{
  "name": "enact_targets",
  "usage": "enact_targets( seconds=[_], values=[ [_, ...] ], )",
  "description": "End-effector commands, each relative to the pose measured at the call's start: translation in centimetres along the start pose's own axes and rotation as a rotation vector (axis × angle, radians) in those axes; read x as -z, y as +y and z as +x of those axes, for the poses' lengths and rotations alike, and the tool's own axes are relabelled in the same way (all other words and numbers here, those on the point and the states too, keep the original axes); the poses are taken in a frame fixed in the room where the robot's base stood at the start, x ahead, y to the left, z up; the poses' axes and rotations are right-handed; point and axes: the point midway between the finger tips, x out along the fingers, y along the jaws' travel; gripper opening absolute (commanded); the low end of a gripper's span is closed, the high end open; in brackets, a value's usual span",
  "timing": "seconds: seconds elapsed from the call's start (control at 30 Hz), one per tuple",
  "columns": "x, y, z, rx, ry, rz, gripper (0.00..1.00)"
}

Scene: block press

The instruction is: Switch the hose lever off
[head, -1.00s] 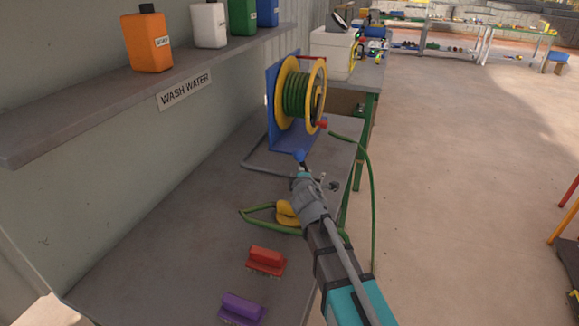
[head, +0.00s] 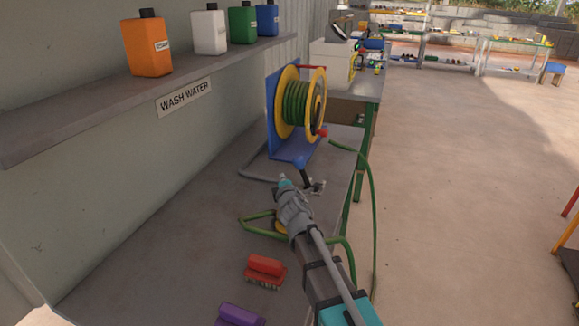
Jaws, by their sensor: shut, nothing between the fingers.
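The hose lever looks like a short dark bar (head: 306,177) with a small grey metal valve fitting (head: 318,187) at its lower end, on the bench just below the front of the hose reel (head: 295,104). The lever stands tilted, its upper end near the reel's blue base (head: 293,157). My gripper (head: 283,181) is shut and empty. Its teal tips are just left of the lever in the head view, apart from it in the picture; the depth gap is hard to judge. My gripper and arm hide part of the bench and hose.
A yellow hose nozzle (head: 281,227) lies partly hidden behind my arm, with green hose (head: 370,205) hanging over the bench edge. A red brush (head: 265,268) and a purple brush (head: 240,315) lie nearer. The bench's left side (head: 170,240) is clear.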

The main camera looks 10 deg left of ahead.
Motion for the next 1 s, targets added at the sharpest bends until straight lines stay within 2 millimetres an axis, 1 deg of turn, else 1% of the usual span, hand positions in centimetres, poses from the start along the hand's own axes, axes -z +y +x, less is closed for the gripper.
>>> enact_targets(
  seconds=[0.27,0.7,0.8,1.0],
  values=[
    [0.0,0.0,3.2,0.000,0.000,0.001,0.00],
    [0.0,-0.1,10.0,0.000,-0.001,0.000,0.00],
    [-0.8,0.0,9.2,0.001,-0.001,0.002,0.00],
    [-1.9,0.1,8.7,0.000,-0.001,0.002,0.00]
  ],
)
